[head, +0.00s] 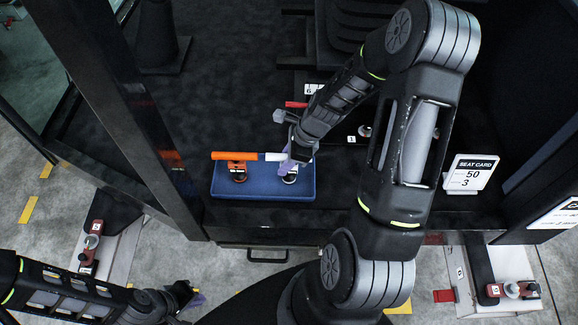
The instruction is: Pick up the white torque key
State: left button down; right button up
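A white torque key (275,157) lies on the right part of a blue padded tray (262,194); only part of its white handle and its round lower end show. An orange-handled key (234,156) lies to its left on the same tray. My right gripper (288,163), with purple fingertips, is over the right part of the white key and hides some of it. I cannot tell whether its fingers are closed on the key. My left gripper (194,299) is low at the left, away from the tray; its finger gap is unclear.
A seat card (470,173) reading 50 and 3 stands right of my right arm. A red-handled item (296,104) lies behind the tray. A dark cab post (150,110) rises at the left. Pale stands with red items sit at lower left (117,252) and lower right (515,262).

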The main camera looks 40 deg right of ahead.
grip_shut()
dwell(1.0)
